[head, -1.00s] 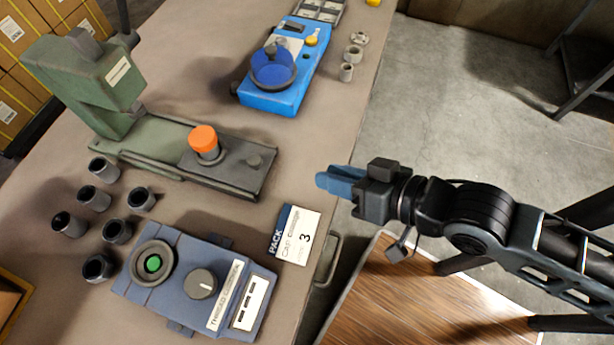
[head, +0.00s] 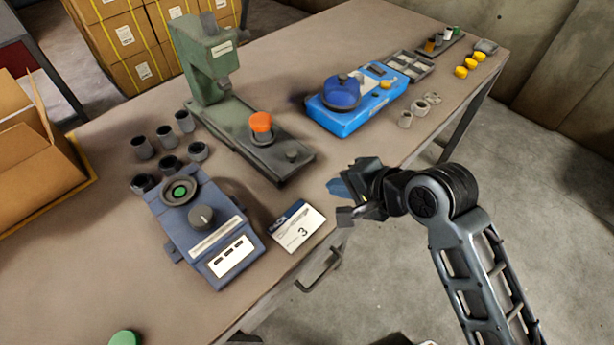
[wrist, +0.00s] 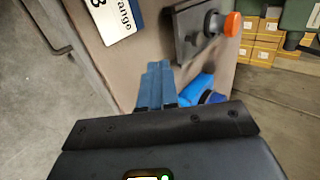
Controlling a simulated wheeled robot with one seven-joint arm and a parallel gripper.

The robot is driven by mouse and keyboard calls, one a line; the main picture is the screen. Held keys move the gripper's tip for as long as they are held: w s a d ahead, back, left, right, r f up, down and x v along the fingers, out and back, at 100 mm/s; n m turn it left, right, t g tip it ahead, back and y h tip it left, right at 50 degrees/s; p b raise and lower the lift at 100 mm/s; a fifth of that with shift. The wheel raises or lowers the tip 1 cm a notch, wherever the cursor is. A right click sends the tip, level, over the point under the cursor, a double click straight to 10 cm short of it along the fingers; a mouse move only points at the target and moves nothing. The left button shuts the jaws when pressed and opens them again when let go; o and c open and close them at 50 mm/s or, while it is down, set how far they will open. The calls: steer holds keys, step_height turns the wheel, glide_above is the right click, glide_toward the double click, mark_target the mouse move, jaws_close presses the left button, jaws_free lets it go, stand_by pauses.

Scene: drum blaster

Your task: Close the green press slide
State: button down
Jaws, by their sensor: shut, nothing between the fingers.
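The green press (head: 208,62) stands upright at the back of the table. Its dark slide (head: 283,160) extends from the base toward the table's front edge, with an orange-capped piece (head: 261,123) on it and a small knob (head: 292,155) near its front end. The slide also shows in the wrist view (wrist: 190,32), with the orange cap (wrist: 232,24) to its right. My gripper (head: 336,187) is shut and empty, with blue fingers (wrist: 156,85) together. It is at the table's front edge, apart from the slide and to its right and nearer side.
A blue-grey device with a green button (head: 205,225) and a "3" card (head: 297,228) lie left of my gripper. Several dark cups (head: 168,143) stand behind the device. A blue machine (head: 350,108) stands right of the press. A drawer handle (head: 318,272) juts from the table front.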

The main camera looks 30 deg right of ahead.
mark_target(259, 139)
steer(key=x, duration=0.8)
steer(key=shift+w+f, duration=0.1)
steer(key=shift+w+a, duration=0.2)
steer(key=shift+w, duration=0.4)
steer(key=shift+w+a, duration=0.2)
steer(key=shift+w, duration=0.4)
steer(key=shift+w+a+p, duration=0.25)
steer(key=shift+w+p, duration=0.05)
steer(key=shift+w, duration=0.45)
steer(key=w+a, duration=0.1)
steer(key=w, duration=0.3)
steer(key=w+a+b, duration=0.1)
steer(key=w, duration=0.3)
steer(key=w+a+b, duration=0.1)
steer(key=w+a, duration=0.1)
steer(key=w, duration=0.2)
steer(key=shift+w+f, duration=0.15)
steer(key=shift+w, duration=0.25)
steer(key=shift+w+a, duration=0.15)
steer(key=shift+w, duration=0.2)
steer(key=shift+w+r, duration=0.1)
steer(key=shift+r, duration=0.1)
steer(key=shift+a, duration=0.1)
